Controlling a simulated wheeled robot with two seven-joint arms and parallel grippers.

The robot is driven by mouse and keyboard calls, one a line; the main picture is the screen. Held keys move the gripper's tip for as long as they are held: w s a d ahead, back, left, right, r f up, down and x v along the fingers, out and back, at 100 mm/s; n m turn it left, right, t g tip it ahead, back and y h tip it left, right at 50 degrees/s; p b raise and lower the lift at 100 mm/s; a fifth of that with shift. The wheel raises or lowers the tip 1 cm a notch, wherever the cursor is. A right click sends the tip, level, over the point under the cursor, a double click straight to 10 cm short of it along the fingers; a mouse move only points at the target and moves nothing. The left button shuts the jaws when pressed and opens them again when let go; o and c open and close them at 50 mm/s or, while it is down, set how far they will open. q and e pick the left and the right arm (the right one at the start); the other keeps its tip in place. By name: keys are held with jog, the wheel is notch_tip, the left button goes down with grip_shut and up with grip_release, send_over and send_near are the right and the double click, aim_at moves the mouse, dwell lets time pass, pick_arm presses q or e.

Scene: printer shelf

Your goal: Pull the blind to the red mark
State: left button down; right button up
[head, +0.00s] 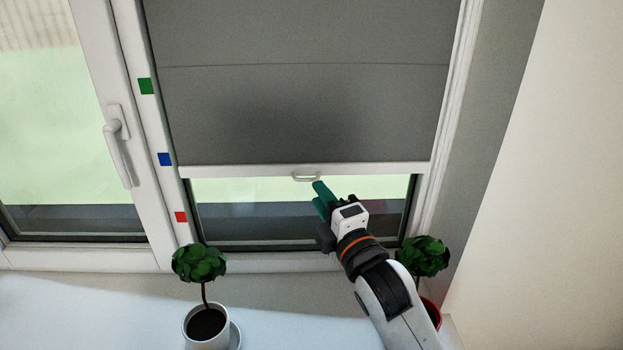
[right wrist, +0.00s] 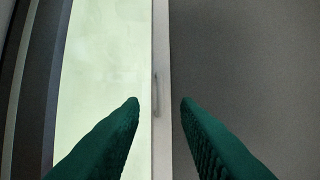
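The grey blind (head: 300,100) hangs over the upper part of the window. Its white bottom bar (head: 240,171) lies a little below the blue mark (head: 165,159) and above the red mark (head: 181,217) on the frame. A small handle (head: 306,177) sits on the bar's middle. My right gripper (head: 321,196), with green fingers, is just below and right of the handle. In the right wrist view the fingers are open, and the handle (right wrist: 156,95) shows between and beyond them, apart from both. My left gripper is out of view.
A green mark (head: 147,86) is higher on the frame. A potted plant (head: 201,265) stands on the white sill at left. Another plant (head: 424,257) in a red pot is beside my right arm. A window handle (head: 117,150) juts out at left.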

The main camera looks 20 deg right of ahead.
jog(key=w, duration=0.4)
jog(key=shift+w+a+r+p, duration=0.3)
jog(key=shift+w+p, duration=0.1)
grip_shut()
